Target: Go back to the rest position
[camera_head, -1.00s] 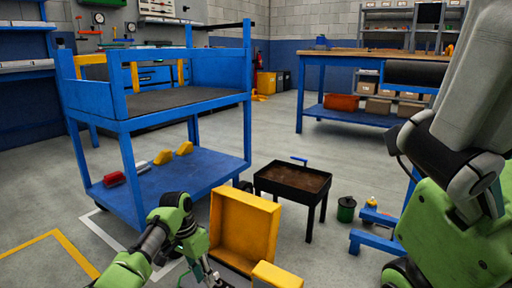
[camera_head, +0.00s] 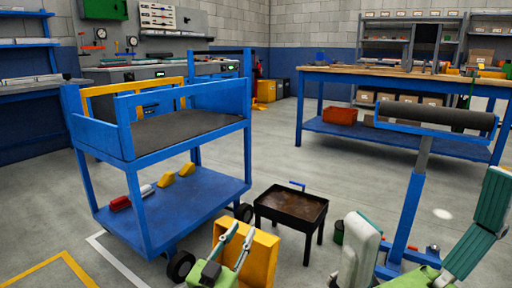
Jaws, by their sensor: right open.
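My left gripper (camera_head: 242,230) is low in the middle of the head view, its two pale fingers apart with nothing seen between them. It overlaps the yellow bin (camera_head: 264,250) in the picture; whether it touches the bin cannot be told. My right gripper (camera_head: 430,195) is large and close at the lower right. Its fingers are spread wide, one pale grey and one teal, with nothing held between them. The lower parts of both arms are outside the view.
A blue cart (camera_head: 190,195) stands at the left. A black tray table (camera_head: 290,205) stands mid-floor. A blue roller stand (camera_head: 410,205) stands behind my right gripper. A blue workbench (camera_head: 350,75) is at the back right.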

